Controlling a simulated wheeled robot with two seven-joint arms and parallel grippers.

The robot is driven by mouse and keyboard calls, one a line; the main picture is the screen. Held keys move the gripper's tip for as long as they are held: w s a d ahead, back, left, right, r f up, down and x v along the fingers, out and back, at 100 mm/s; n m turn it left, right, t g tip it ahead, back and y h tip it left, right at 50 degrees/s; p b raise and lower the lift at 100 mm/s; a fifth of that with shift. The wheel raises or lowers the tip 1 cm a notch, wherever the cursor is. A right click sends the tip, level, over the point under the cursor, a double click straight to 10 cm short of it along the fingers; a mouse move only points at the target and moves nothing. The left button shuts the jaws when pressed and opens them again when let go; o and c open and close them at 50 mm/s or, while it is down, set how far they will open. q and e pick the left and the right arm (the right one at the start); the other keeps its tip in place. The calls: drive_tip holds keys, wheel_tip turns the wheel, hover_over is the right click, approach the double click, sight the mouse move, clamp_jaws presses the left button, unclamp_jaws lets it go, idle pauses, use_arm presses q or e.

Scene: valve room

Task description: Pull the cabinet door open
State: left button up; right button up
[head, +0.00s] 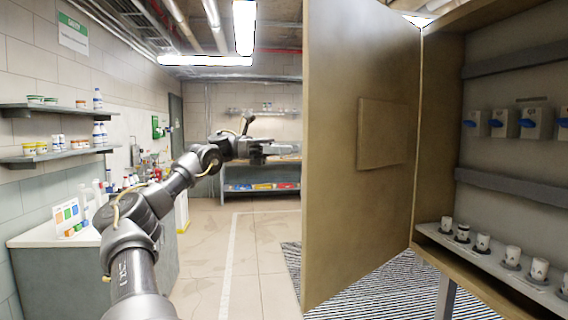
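The tan cabinet door (340,130) stands wide open, swung out to the left of the cabinet (440,120), with its inner face and a raised panel (382,135) showing. My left arm reaches in from the lower left. My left gripper (280,150) is beside the door's free edge, to its left in the picture. I cannot tell whether it touches the door or whether its fingers are apart. The door's outer face and any handle are hidden. My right gripper is not in view.
Inside the cabinet are a row of grey boxes with blue levers (504,123) and several white knobs (483,242) on a ledge. A counter (50,236) and wall shelves (50,155) line the left. A shelf unit (262,178) stands at the back. The middle floor is clear.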

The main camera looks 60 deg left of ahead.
use_arm(q)
drive_tip(key=d, duration=0.1)
drive_tip(key=s+d+r+b, duration=0.1)
drive_tip(key=s+d, duration=0.1)
drive_tip(key=shift+d+r, duration=0.2)
drive_tip(key=shift+r, duration=0.2)
drive_tip(key=shift+c, duration=0.3)
